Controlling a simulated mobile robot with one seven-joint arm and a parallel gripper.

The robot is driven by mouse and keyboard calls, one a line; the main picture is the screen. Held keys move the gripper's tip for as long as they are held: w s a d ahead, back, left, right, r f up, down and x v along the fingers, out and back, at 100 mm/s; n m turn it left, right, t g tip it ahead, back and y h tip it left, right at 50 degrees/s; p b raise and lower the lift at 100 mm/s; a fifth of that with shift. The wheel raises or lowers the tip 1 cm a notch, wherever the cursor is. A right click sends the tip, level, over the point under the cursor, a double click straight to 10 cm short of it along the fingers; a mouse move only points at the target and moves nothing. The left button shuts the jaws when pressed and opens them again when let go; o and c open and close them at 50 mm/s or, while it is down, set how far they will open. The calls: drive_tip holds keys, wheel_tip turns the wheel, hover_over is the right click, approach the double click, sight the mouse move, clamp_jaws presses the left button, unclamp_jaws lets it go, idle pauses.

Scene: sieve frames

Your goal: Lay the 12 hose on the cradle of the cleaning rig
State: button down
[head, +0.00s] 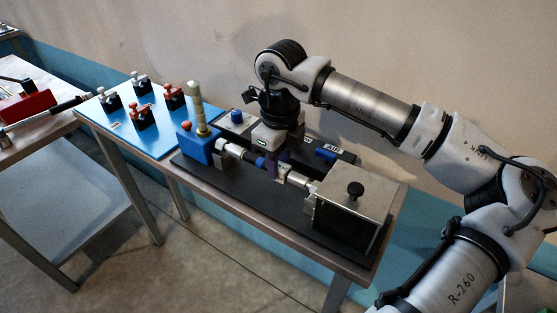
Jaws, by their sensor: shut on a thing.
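My gripper (272,163) points down over the cleaning rig (238,186) and is shut on a short, straight hose (297,179). The hose has metallic parts, a blue band and a pale section, and lies roughly level between the rig's blue block (196,149) and its silver box (360,192). My gripper covers part of its middle. I cannot read a number on it. The cradle is not clearly visible under the hose and gripper, so I cannot tell whether the hose touches it.
A black unit marked AIR (333,149) stands behind the hose. A tan ribbed post (198,108) rises by the blue block. A blue board (115,128) with several clamp-like fittings lies to the left. Another bench (45,135) with a red tool (25,105) stands far left.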

drive_tip(key=shift+f+b, duration=0.55)
drive_tip(key=shift+b, duration=0.1)
drive_tip(key=c, duration=1)
unclamp_jaws()
wheel_tip(320, 180, up, 14)
drive_tip(key=shift+s+d+f+b, duration=0.1)
drive_tip(key=shift+s+d+b, duration=0.05)
drive_tip(key=shift+b, duration=0.4)
